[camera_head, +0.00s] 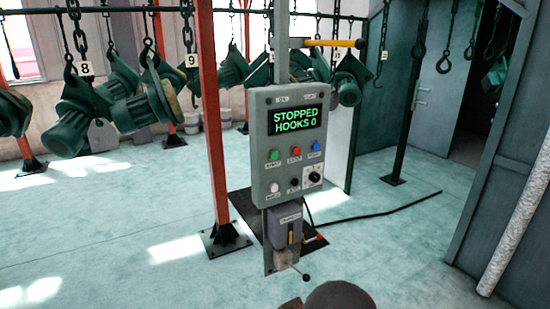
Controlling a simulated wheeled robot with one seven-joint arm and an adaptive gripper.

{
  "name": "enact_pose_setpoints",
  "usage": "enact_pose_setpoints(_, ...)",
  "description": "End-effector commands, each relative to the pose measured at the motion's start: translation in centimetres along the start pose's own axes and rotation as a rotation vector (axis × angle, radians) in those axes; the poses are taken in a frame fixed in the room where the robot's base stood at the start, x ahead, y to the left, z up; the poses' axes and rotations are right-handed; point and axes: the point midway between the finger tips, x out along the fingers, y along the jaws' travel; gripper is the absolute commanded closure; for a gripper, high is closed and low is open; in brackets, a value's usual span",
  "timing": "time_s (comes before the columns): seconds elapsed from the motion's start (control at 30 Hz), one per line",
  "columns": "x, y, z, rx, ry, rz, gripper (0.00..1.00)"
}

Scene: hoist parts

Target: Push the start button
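A grey control panel (262,192) stands upright on a post in the middle of the view, with its face towards me. The green button (274,155) is at the left of its upper button row; the small label under it seems to read START. A red button (295,152) and a blue button (315,147) sit to its right. The screen (295,121) above reads "STOPPED HOOKS 0". Nothing covers the buttons. My gripper is not in view; a dark rounded part at the bottom edge seems to be my arm.
A white button (274,188) and a dark knob (314,177) are lower on the panel. A red post (212,120) stands just left of it. Green motors (130,105) hang from numbered hooks behind. A black cable (385,212) lies on the floor. Open floor lies at the left.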

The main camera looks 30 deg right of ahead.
Motion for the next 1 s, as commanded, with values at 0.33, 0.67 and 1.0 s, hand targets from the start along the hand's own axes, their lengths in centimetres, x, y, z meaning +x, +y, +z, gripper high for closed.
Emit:
enact_pose_setpoints(0.33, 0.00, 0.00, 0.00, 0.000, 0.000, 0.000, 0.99)
enact_pose_setpoints(0.67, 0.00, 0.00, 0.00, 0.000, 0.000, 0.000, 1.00)
enact_pose_setpoints(1.0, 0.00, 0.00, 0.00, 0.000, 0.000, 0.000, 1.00)
